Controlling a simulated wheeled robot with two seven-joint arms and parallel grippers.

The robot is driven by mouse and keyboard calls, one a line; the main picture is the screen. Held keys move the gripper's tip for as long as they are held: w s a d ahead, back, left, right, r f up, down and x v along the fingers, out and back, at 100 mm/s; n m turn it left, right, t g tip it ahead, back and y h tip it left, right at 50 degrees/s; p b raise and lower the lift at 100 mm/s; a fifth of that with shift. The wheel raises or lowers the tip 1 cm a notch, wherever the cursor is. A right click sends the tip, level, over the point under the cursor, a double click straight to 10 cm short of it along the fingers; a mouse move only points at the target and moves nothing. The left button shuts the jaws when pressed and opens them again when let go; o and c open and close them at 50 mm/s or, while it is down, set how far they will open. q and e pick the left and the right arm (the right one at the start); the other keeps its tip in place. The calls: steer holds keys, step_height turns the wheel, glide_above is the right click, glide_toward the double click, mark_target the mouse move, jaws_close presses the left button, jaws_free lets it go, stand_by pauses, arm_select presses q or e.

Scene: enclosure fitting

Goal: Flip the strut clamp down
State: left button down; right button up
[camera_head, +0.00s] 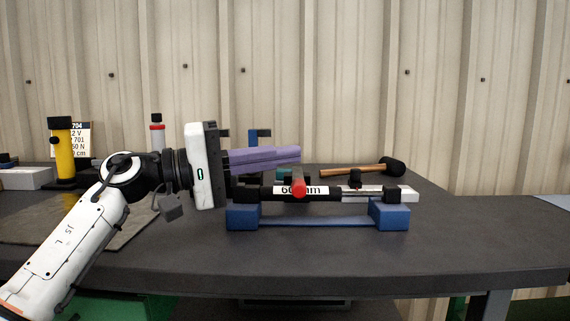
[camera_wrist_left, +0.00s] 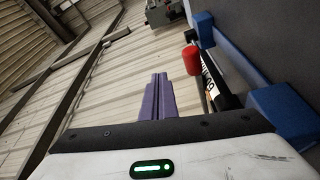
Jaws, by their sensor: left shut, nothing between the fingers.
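A strut with a black tube (camera_head: 328,196) and a pale rod end (camera_head: 408,194) lies level across a blue cradle (camera_head: 388,216). Its white label (camera_head: 284,190) reads partly "mm". A red-ended clamp lever (camera_head: 299,184) sits at the middle of the strut, its end facing the head camera; it also shows in the left wrist view (camera_wrist_left: 191,59). My left gripper (camera_head: 299,153) has purple fingers, shut and empty, pointing right above the strut and the lever. In the left wrist view the shut fingers (camera_wrist_left: 160,78) appear left of the red lever, apart from it. My right gripper is not in view.
A hammer (camera_head: 350,170) lies behind the strut. A yellow-and-black cylinder (camera_head: 63,145) and a red-topped white bottle (camera_head: 157,132) stand at the left, by a printed sign (camera_head: 83,136). The dark table (camera_head: 450,240) is clear to the front and right.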

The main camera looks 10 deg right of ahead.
arm_select(q)
steer(key=w+a+f+p, duration=0.1)
steer(key=a, duration=0.8)
steer(key=shift+w+a+f, duration=0.15)
steer(key=shift+w+f, duration=0.15)
steer(key=shift+w, duration=0.1)
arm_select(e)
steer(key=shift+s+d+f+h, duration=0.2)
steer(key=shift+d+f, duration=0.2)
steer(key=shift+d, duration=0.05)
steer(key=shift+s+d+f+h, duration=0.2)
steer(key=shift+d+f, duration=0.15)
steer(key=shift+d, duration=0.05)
